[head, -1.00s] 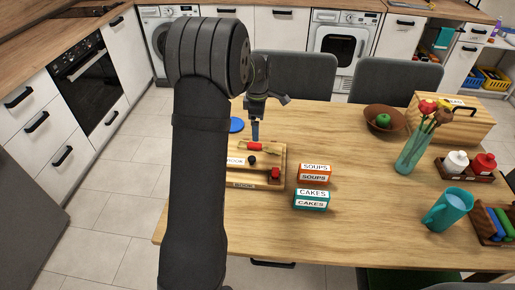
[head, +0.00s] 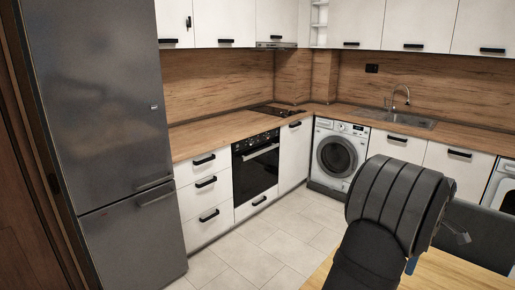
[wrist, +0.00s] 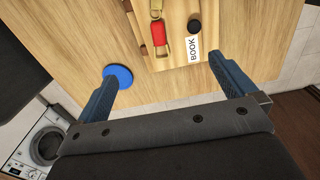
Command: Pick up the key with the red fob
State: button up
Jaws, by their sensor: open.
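In the wrist view, a red fob (wrist: 158,33) with a brass-coloured key part (wrist: 156,8) lies on a light wooden tray (wrist: 178,52); the key's far end is cut off by the top edge. My gripper (wrist: 163,70) is open and empty, with its two blue fingers spread wide. The red fob lies beyond the fingertips, roughly between their lines, and apart from them. In the head view only the dark arm and a small bit of blue finger (head: 411,265) show; the key is out of that view.
A black round knob (wrist: 194,25) and a white BOOK label (wrist: 194,50) are right of the fob. A blue disc (wrist: 117,75) lies on the table beside the left finger. The head view shows the fridge (head: 100,120), oven (head: 256,165) and washing machine (head: 338,155).

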jog(key=c, duration=1)
jog(key=shift+c, duration=0.2)
jog(key=shift+m, duration=0.6)
jog(key=f, duration=1.1)
jog(key=shift+w, duration=0.2)
jog(key=shift+w+d+f, duration=0.1)
jog(key=shift+d+f, duration=0.05)
jog(key=shift+f, duration=3.05)
